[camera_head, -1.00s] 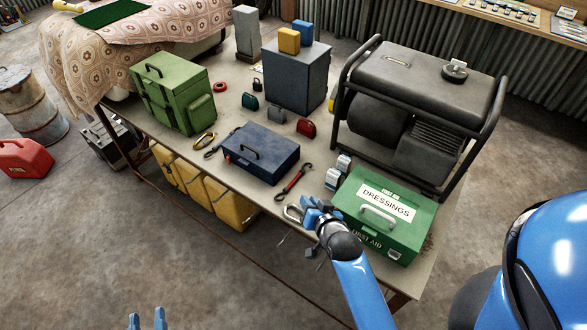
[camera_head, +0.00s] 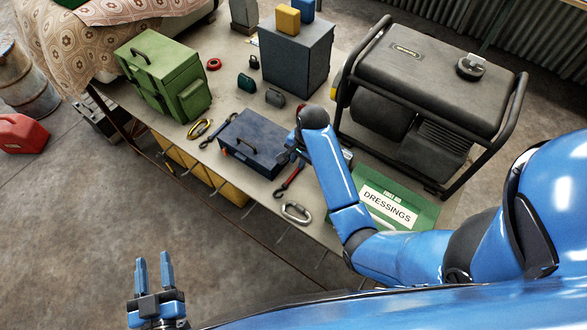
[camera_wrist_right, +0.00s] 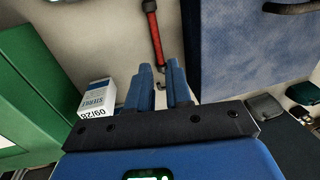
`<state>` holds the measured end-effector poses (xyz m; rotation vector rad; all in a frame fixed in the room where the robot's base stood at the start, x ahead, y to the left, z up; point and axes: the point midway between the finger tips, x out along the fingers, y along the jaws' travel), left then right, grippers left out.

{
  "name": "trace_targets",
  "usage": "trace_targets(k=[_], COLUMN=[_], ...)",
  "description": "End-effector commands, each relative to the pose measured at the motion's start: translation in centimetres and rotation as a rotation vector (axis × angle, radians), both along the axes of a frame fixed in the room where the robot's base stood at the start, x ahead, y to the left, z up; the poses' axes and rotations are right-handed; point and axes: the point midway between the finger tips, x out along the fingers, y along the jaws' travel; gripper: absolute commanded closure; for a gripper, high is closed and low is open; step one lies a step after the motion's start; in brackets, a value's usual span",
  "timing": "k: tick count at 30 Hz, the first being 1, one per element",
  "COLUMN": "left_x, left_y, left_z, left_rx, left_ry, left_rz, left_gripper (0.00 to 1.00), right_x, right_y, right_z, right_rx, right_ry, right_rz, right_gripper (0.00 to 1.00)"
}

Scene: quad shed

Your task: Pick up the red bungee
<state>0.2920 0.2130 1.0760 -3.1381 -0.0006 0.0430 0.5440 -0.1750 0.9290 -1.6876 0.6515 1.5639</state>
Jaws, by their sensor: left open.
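The red bungee (camera_head: 288,180) lies on the bench between the dark blue box (camera_head: 262,147) and the green first aid box (camera_head: 392,203). My right arm partly hides it. In the right wrist view the bungee's red cord (camera_wrist_right: 153,30) shows just beyond the fingertips, with its near end close to the gap between them. My right gripper (camera_head: 288,150) is over the blue box's right edge. Its fingers (camera_wrist_right: 160,66) are narrowly apart with nothing seen between them. My left gripper (camera_head: 153,262) is open and empty, low in front of the bench.
A carabiner (camera_head: 296,213) lies near the front edge. A white carton (camera_wrist_right: 97,97) stands beside the right gripper in the wrist view. A black generator (camera_head: 420,95) fills the right side. A green chest (camera_head: 165,70) and grey cabinet (camera_head: 298,58) stand further back.

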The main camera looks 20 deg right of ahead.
Motion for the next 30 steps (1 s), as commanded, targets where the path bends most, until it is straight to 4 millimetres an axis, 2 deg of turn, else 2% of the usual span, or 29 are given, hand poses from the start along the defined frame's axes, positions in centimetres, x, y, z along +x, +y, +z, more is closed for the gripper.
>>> trace_targets(k=[6,14,24,30], left_x=[0.0,0.0,0.0,0.0], left_y=[0.0,0.0,0.0,0.0], left_z=[0.2,0.5,1.3,1.3], left_rx=[0.0,0.0,0.0,0.0], left_ry=[0.002,0.0,0.001,0.001], left_rz=[0.0,0.0,0.0,0.0], left_gripper=[0.57,0.57,0.57,0.57], right_x=[0.3,0.6,1.3,1.4], right_y=[0.2,0.2,0.2,0.3], right_z=[-2.4,-3.5,-7.0,-7.9], right_rx=[-0.001,-0.001,0.0,-0.001], right_ry=[0.001,-0.001,0.0,-0.003], right_rz=[0.001,0.002,0.002,0.003], right_gripper=[0.81,0.81,0.81,0.81])
